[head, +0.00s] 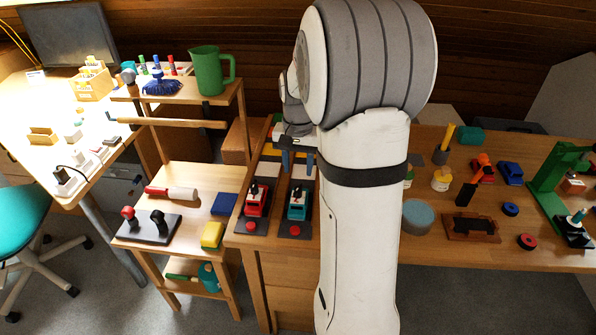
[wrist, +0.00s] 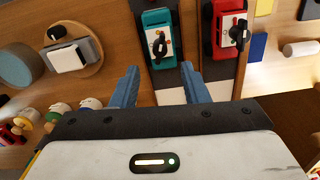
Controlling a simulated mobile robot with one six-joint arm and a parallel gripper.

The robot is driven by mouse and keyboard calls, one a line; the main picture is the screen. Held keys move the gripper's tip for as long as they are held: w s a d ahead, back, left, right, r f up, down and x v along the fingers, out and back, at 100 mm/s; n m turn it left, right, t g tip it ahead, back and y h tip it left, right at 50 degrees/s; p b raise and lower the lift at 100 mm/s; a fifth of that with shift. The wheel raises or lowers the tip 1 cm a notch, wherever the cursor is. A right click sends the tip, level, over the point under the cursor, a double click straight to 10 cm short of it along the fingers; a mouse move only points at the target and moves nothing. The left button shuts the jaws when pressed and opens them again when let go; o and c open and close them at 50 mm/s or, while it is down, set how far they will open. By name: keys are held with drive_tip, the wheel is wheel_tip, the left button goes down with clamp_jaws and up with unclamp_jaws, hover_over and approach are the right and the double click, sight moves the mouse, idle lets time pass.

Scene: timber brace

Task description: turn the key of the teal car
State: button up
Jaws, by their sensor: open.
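The teal car (head: 296,203) stands on a dark track strip on the wooden table, to the right of a red car (head: 257,200). In the wrist view the teal car (wrist: 158,40) is ahead of my gripper, with a dark key (wrist: 159,47) upright on its top. My gripper (wrist: 158,78) is open, its two blue fingers apart with nothing between them. The fingertips point at the near end of the teal car and look short of the key. In the head view my gripper (head: 298,165) hangs beyond the teal car.
The red car (wrist: 229,30) with its own key is close beside, across a wooden divider. Several round-headed figures (wrist: 60,115) and a round wooden board (wrist: 72,50) lie left in the wrist view. Red buttons (head: 295,230) sit at the strips' front ends.

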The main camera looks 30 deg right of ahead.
sight(298, 188)
drive_tip(key=b, duration=0.3)
drive_tip(key=shift+f, duration=3.95)
clamp_jaws()
